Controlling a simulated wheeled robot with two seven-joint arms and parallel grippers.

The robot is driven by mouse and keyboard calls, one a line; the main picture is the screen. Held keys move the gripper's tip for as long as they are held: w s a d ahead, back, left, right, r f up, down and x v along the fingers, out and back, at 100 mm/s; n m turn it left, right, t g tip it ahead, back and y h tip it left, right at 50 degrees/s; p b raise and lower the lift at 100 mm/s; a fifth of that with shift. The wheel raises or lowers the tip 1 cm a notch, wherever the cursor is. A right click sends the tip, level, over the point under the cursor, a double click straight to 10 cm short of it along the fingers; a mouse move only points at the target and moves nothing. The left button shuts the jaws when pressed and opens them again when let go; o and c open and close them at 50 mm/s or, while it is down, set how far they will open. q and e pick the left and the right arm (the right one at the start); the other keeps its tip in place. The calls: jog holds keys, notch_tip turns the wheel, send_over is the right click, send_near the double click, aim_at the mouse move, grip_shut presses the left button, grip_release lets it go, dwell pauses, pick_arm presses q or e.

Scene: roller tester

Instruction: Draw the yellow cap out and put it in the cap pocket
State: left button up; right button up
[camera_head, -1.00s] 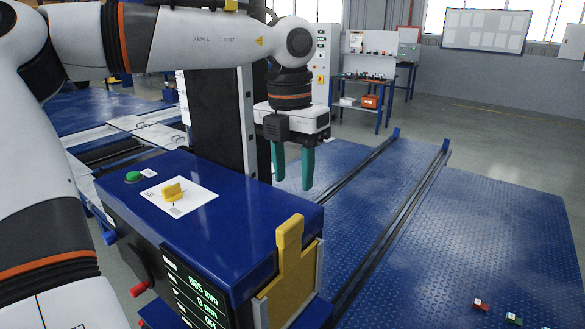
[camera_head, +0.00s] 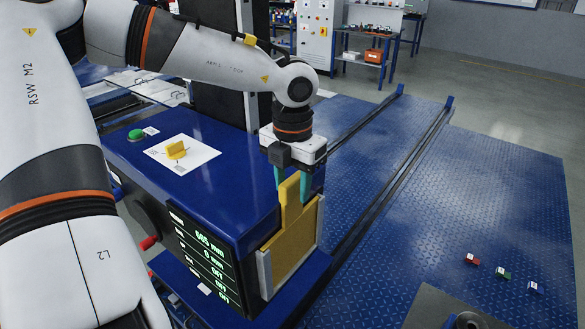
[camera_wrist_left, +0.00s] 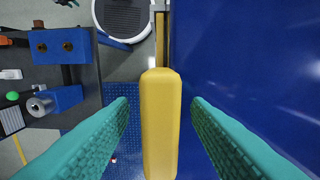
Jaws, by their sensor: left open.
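The yellow cap (camera_head: 291,240) sits at the end of the blue cabinet, a flat yellow panel between metal edges with a narrow tab standing up. My left gripper (camera_head: 290,188) points down over this tab, its teal fingers open on either side. In the left wrist view the tab of the yellow cap (camera_wrist_left: 160,125) lies between the open fingers of my left gripper (camera_wrist_left: 160,104), with a gap on both sides. My right gripper is not in view. I cannot make out the cap pocket.
The blue cabinet (camera_head: 215,200) carries a yellow knob (camera_head: 176,150), a green button (camera_head: 136,134) and a display (camera_head: 203,255). Small red, green and blue blocks lie at the lower right. A grey block (camera_head: 440,308) shows at the bottom edge. The blue floor plate (camera_head: 480,190) is largely clear.

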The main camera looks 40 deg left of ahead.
pick_arm(q)
jog(key=shift+c, duration=0.5)
grip_shut()
jog(key=c, duration=0.6)
grip_release()
grip_shut()
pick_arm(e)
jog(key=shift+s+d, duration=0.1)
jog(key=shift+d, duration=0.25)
pick_arm(q)
jog(key=shift+r, duration=0.6)
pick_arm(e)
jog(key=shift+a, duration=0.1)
